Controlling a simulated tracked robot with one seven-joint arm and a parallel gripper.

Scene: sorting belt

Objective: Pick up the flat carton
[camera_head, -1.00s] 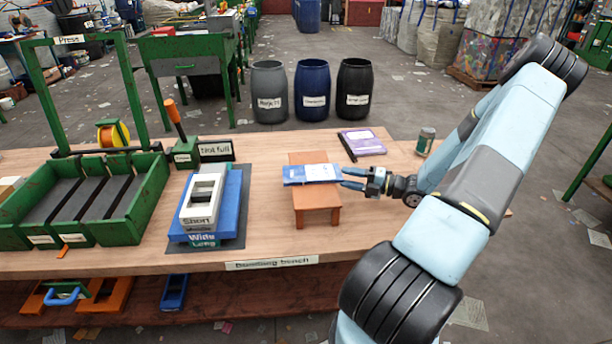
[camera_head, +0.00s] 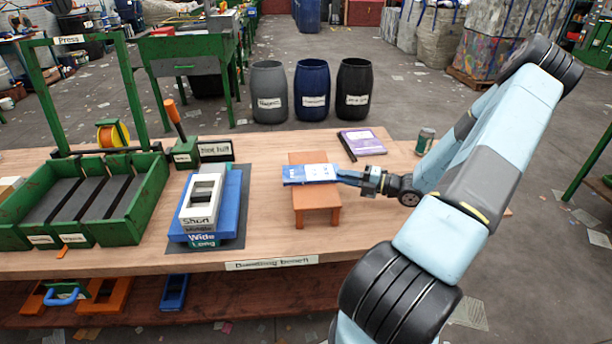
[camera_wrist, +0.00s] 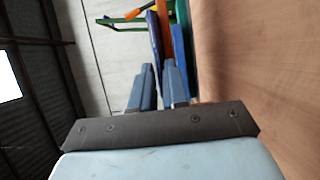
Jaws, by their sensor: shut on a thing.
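The flat carton (camera_head: 310,174), blue and white, lies flat on a small orange stand (camera_head: 317,198) on the bench, its right end overhanging the stand's right side. My gripper (camera_head: 341,177) comes in from the right and is shut on the carton's right end. I see no clear gap between the carton and the stand. In the wrist view my two blue fingers (camera_wrist: 159,88) are close together, with a thin blue edge of the carton (camera_wrist: 153,45) running ahead between them.
A purple book (camera_head: 362,142) and a dark can (camera_head: 425,141) lie behind on the bench. Stacked blue, white and green frames (camera_head: 205,205) stand left of the stand, and a green divided tray (camera_head: 150,205) is farther left. The bench front is clear.

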